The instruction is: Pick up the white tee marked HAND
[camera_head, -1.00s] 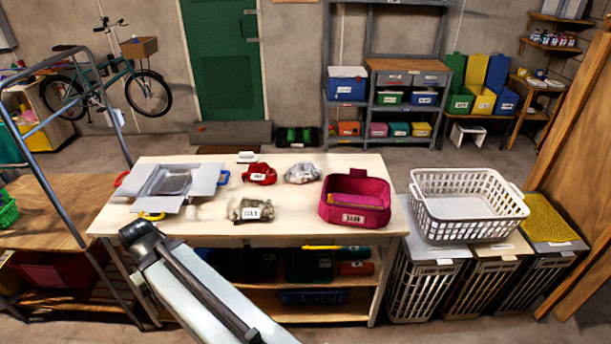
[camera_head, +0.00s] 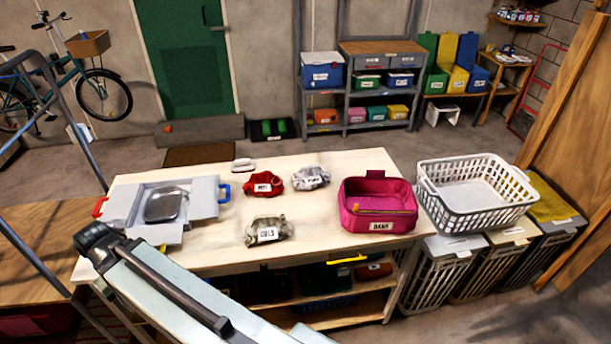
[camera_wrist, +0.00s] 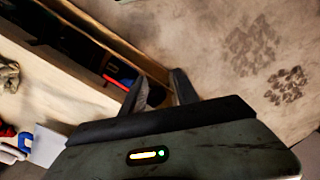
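The white-grey folded tee (camera_head: 311,178) lies on the wooden table toward the back, with a small label too blurred to read surely. A red bundle (camera_head: 263,185) lies to its left and a mottled grey-beige one marked COLD (camera_head: 268,231) lies in front; part of a mottled cloth (camera_wrist: 8,75) shows at the wrist view's left edge. My gripper (camera_wrist: 161,84) shows in the wrist view with two dark fingers apart and nothing between them. It is off the table's front edge, over the lower shelf and floor. The white tee is not recognisable in the wrist view.
A pink labelled bin (camera_head: 377,211) stands right of the bundles on the table (camera_head: 215,258). A grey folding board (camera_head: 127,206) with a metal plate lies at the left. A white basket (camera_head: 478,206) sits on hampers at the right. Table surface around the bundles is clear.

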